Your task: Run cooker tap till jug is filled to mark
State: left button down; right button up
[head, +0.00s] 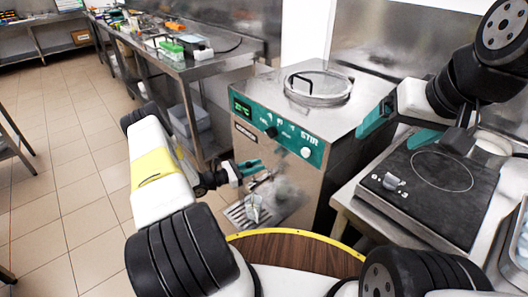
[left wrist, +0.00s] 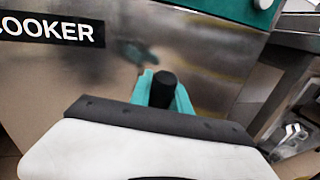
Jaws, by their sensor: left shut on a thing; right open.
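The cooker (head: 285,160) is a steel cabinet with a teal control panel and a round lid on top; its label also shows in the left wrist view (left wrist: 50,30). My left gripper (head: 250,168) is at the cooker's front. In the left wrist view its teal fingers are shut on a black tap handle (left wrist: 163,88). A small clear jug (head: 254,208) stands on the drip grate (head: 236,214) below. Its fill level and mark are too small to tell. My right gripper (head: 398,127) is open and empty, between the cooker and the hot plate.
A black hot plate (head: 430,190) sits on a steel table at the right. A brown round surface with a yellow edge (head: 300,237) is in front. A long steel bench (head: 205,66) with small items runs along the back left. The tiled floor at left is clear.

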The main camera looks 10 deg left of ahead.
dwell(0.8)
pick_arm(q)
jog(key=shift+w+d+g+y, duration=0.3)
jog(key=shift+w+g+y, duration=0.1)
jog(key=shift+w, duration=0.05)
jog(key=shift+w+d+f+n+g+y, duration=0.2)
jog(key=shift+w+d+n+g+y, duration=0.15)
jog(key=shift+w+g+y, duration=0.35)
jog(key=shift+s, duration=0.15)
jog(key=c, duration=1.2)
grip_release()
jog(key=shift+d, duration=0.1)
jog(key=v, duration=0.7)
jog(key=shift+s+a, duration=0.25)
jog(key=shift+a, duration=0.05)
